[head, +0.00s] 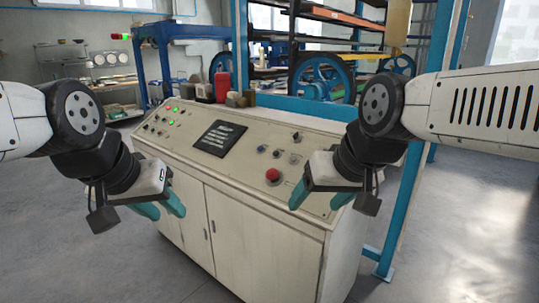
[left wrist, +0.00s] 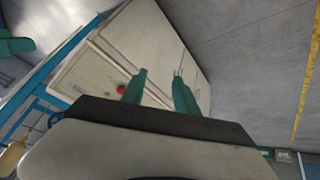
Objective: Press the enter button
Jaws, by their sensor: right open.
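A cream control console (head: 185,190) stands in front of me, with a sloped panel on top. A large red round button (head: 272,174) is on the right part of the panel; it also shows in the left wrist view (left wrist: 121,89). Small dark knobs (head: 276,153) sit near it. Small buttons and green lights (head: 169,122) are at the panel's left end. No enter label is readable. My left gripper (head: 167,212) is open and empty, in front of the console's left side. My right gripper (head: 318,200) is open and empty, over the panel's right end, right of the red button.
A dark screen (head: 219,138) is set mid-panel. A red canister (head: 222,87) and small containers stand behind the panel's back edge. A blue frame post (head: 404,205) rises right of the console. Floor (head: 475,200) at the right is clear.

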